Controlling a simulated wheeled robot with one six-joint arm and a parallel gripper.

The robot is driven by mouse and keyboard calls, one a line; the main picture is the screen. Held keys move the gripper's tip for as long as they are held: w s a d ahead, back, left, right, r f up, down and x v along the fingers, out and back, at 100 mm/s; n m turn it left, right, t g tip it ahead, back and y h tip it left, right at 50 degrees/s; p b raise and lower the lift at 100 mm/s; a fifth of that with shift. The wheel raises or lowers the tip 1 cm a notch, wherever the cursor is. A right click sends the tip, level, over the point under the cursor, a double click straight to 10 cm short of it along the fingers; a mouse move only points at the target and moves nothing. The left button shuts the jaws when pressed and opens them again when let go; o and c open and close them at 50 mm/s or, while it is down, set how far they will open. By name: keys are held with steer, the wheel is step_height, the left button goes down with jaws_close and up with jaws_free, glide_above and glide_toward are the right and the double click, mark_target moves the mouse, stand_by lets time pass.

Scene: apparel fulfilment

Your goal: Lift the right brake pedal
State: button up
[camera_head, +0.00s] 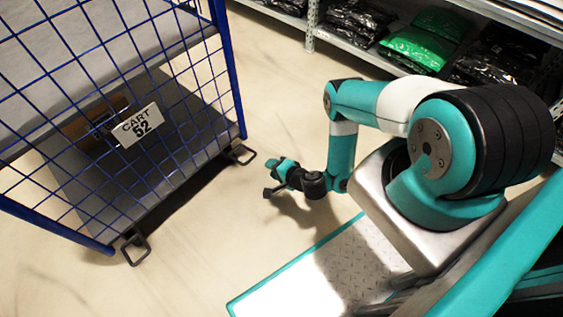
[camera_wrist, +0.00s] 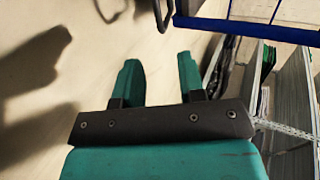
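The right brake pedal (camera_head: 240,153) is a dark metal loop at the foot of the blue wire cart (camera_head: 243,128), at its right corner in the head view. A similar pedal (camera_head: 135,248) sticks out at the cart's left corner. My gripper (camera_head: 273,180) is a short way to the right of and below the right pedal, apart from it. In the wrist view my gripper (camera_wrist: 158,76) has its two teal fingers spread with nothing between them. A dark loop (camera_wrist: 163,14), which looks like a pedal, shows beyond the fingers at the top edge, partly cut off.
The cart carries a "CART 52" sign (camera_head: 136,125), and a brown box (camera_head: 88,127) shows behind its mesh. Shelves with black bags and a green bag (camera_head: 415,48) stand at the top right. The pale floor (camera_head: 285,100) between cart and shelves is clear.

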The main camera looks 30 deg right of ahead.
steer(key=shift+p+v, duration=1.65)
steer(key=shift+v, duration=0.15)
